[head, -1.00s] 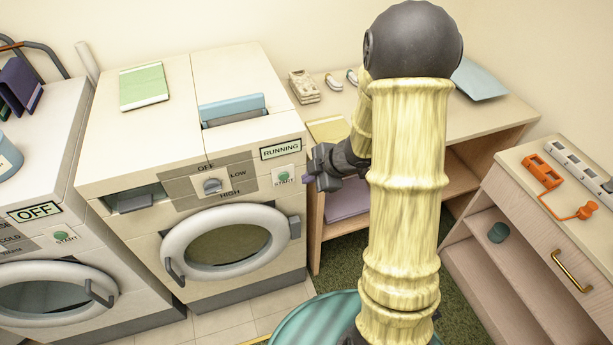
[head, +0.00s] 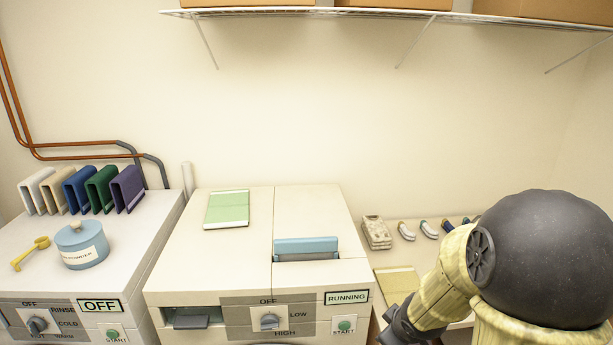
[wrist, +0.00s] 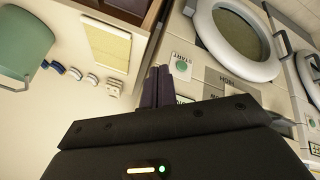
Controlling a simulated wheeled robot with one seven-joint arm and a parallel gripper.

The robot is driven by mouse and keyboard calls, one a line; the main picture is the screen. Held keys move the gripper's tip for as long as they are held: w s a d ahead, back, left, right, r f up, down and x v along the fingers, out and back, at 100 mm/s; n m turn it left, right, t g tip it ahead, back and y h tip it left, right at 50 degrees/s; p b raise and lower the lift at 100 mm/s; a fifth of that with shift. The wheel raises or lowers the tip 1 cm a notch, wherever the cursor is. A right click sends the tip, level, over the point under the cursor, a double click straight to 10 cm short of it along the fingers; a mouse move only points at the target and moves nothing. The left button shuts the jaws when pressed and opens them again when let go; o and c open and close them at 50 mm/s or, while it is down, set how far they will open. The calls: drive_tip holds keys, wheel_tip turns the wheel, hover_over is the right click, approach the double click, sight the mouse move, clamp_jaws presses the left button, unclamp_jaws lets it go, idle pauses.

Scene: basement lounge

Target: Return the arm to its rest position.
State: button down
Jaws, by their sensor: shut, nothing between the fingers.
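My arm, with a dark round joint and pale yellow links, fills the lower right of the head view. My gripper (wrist: 165,88) shows in the wrist view as two dark purplish fingers close together, shut with nothing between them. It is beside the front of the running washer (head: 235,275), near its green START button (head: 344,325); that button also shows in the wrist view (wrist: 181,65). In the head view only a dark part of the wrist shows at the bottom edge, and the fingertips are not clear.
A second machine (head: 130,240) marked OFF stands left, with a blue pot (head: 82,250), a yellow scoop (head: 30,252) and several coloured upright holders on top. A low table (head: 445,265) with small items is behind my arm. A wire shelf (head: 400,15) with boxes hangs above; the wall below is bare.

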drive_tip(key=s+a+r+m+g, duration=0.1)
drive_tip(key=s+a+m+g, duration=0.2)
drive_tip(key=s+m, duration=0.4)
drive_tip(key=s+a, duration=0.1)
drive_tip(key=s, duration=0.3)
drive_tip(key=shift+s+r+m, duration=0.25)
drive_tip(key=shift+r+m, duration=0.15)
idle(6.5)
